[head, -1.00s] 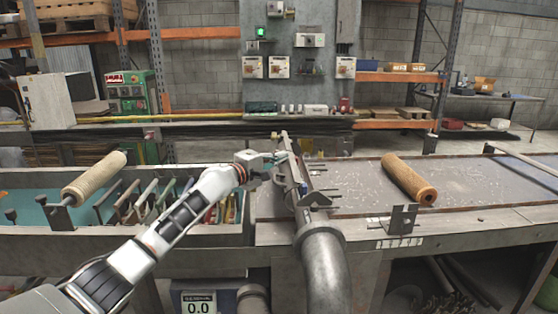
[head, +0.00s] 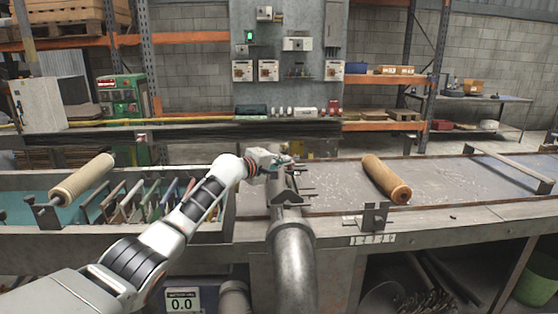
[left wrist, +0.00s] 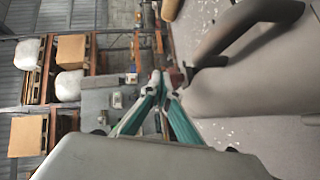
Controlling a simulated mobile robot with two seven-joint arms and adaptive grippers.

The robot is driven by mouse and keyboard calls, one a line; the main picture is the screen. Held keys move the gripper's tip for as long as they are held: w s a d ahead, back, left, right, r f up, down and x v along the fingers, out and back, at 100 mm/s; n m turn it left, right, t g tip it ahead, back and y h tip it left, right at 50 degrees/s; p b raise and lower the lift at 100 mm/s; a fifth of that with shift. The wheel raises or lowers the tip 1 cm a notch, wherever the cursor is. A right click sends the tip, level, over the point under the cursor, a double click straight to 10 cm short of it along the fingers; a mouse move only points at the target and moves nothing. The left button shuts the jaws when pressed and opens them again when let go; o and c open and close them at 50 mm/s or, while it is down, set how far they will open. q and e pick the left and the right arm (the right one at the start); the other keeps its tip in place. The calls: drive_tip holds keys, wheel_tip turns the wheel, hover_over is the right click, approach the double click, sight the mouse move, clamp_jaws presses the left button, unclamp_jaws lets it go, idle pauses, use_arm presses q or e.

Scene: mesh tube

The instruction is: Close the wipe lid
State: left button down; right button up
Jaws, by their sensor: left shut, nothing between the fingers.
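The wipe (head: 281,188) is a grey metal fitting at the table's near edge, in line with a thick grey pipe (head: 293,262). Its lid is partly hidden by my left gripper and looks low over the body; I cannot tell if it is fully closed. My left gripper (head: 284,162) is at the far end of the wipe, shut and empty. In the left wrist view its teal fingers (left wrist: 162,78) meet beside a dark curved bar (left wrist: 235,28) and a large grey surface. I cannot tell whether they touch. My right gripper is out of view.
A tan roller (head: 386,179) lies on the flat table (head: 450,175) at right. A paler roller (head: 82,179) sits on the trough (head: 30,240) at left, beside several upright plates (head: 135,198). A bracket (head: 375,217) stands at the front edge.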

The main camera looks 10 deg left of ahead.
sight(292, 166)
use_arm(q)
drive_tip(key=shift+w+d+f, duration=0.2)
drive_tip(key=shift+d+f, duration=0.45)
drive_tip(key=shift+d, duration=0.1)
drive_tip(key=shift+d+f, duration=0.2)
drive_tip(key=shift+d, duration=0.1)
drive_tip(key=shift+w+d+f+m, duration=0.1)
drive_tip(key=shift+w+d+m, duration=0.1)
drive_tip(key=shift+m, duration=0.1)
drive_tip(key=shift+w+d+f+m+g+y+p, duration=0.1)
drive_tip(key=shift+d+f+m+g+y+p, duration=0.2)
drive_tip(key=shift+f+g+y, duration=0.15)
drive_tip(key=shift+w+d+f+m+g+y+p, duration=0.15)
drive_tip(key=shift+d+f+m+g+y, duration=0.15)
drive_tip(key=shift+f, duration=0.25)
drive_tip(key=shift+s, duration=0.1)
drive_tip(key=shift+r, duration=0.1)
